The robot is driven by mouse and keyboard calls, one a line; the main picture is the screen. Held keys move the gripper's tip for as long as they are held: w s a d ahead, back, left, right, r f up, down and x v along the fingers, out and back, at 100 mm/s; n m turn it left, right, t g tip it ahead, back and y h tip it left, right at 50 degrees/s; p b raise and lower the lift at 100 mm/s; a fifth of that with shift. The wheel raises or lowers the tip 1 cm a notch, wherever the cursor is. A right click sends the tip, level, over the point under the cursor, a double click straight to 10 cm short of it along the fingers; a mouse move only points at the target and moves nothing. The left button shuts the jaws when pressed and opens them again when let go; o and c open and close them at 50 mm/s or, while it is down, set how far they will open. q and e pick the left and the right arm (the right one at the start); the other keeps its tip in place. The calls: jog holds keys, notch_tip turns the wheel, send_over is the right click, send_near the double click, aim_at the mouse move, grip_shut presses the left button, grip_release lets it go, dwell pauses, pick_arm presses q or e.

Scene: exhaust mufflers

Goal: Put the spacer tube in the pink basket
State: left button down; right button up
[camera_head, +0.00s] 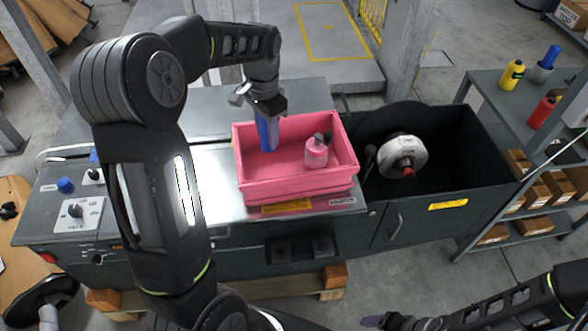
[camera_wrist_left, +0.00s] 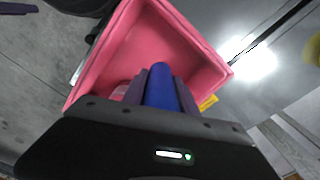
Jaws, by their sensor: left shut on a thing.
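The blue spacer tube (camera_head: 267,134) hangs upright from my left gripper (camera_head: 266,108), which is shut on its upper part. The tube also shows in the left wrist view (camera_wrist_left: 161,88), between the gripper's fingers (camera_wrist_left: 160,92). The pink basket (camera_head: 300,183) stands on the metal bench, and the tube is over its left half. In the head view the tube's lower end appears within the rim; I cannot tell whether it touches the floor. The basket fills much of the left wrist view (camera_wrist_left: 190,30). My right gripper (camera_head: 378,321) is at the bottom edge, partly cut off, its jaws unclear.
A pink bottle-like part (camera_head: 317,153) with grey tops stands in the basket's right half. A dark open bin (camera_head: 450,150) with a white round part (camera_head: 402,156) is to the right. A control box (camera_head: 77,213) sits on the bench's left. A shelf (camera_head: 500,100) stands at far right.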

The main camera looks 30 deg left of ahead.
aim_at(269, 149)
pick_arm(q)
jog(key=shift+f, duration=3.1)
jog(key=shift+f, duration=0.1)
jog(key=shift+f, duration=1.75)
jog(key=shift+f, duration=0.2)
jog(key=c, duration=1)
grip_release()
jog(key=shift+o, duration=0.2)
jog(key=shift+r, duration=0.1)
notch_tip(269, 149, up, 12)
jog(key=shift+d+r, duration=0.1)
